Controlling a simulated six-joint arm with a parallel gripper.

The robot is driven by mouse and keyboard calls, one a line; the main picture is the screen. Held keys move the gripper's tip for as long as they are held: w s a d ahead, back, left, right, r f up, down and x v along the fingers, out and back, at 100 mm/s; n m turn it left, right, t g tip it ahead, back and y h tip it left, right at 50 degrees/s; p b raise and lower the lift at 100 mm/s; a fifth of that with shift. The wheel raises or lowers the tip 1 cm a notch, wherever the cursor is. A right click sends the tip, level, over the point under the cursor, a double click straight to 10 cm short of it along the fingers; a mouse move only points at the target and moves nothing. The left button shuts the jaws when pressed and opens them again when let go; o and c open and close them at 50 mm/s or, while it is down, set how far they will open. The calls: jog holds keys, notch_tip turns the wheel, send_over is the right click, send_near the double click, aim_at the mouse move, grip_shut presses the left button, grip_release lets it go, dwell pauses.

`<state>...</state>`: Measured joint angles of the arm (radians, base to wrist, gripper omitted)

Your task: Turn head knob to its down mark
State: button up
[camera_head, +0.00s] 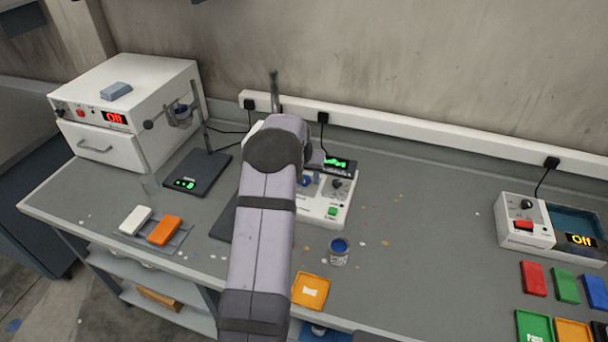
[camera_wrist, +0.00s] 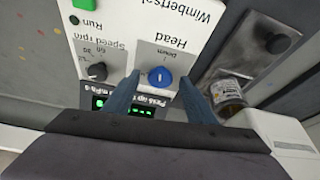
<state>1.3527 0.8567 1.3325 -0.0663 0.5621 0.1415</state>
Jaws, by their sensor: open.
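The blue head knob (camera_wrist: 159,78) sits on a white control panel (camera_wrist: 196,28) that appears upside down in the wrist view. A short white pointer line shows on the knob, along the picture's vertical. The word "Down" is printed on the panel above the knob in the picture, and "Head" above that. My gripper (camera_wrist: 160,80) is open, with one blue-grey finger to each side of the knob; I cannot tell whether they touch it. In the head view the white machine (camera_head: 322,212) stands behind my arm, which hides much of it; the blue knob (camera_head: 306,180) is partly visible.
A dark speed knob (camera_wrist: 97,71) and a green run button (camera_wrist: 81,18) share the panel, near the fingers. A glass jar (camera_wrist: 226,97) stands beside the machine.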

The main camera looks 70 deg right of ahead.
jog(key=c, duration=1)
jog(key=shift+w+f+m+g+b, duration=0.15)
jog(key=shift+m+g+b, duration=0.1)
jog(key=shift+m+b, duration=0.35)
jog(key=shift+w+f+m+g+b, duration=0.1)
jog(key=shift+m+g+b, duration=0.15)
jog(key=shift+m+b, duration=0.3)
jog(key=shift+c, duration=0.2)
jog(key=shift+r+m, duration=0.2)
jog(key=shift+m, duration=0.15)
jog(key=o, duration=1)
jog(key=shift+o, duration=0.2)
jog(key=b+v, duration=0.3)
jog(key=v, duration=0.4)
jog(key=shift+r, duration=0.2)
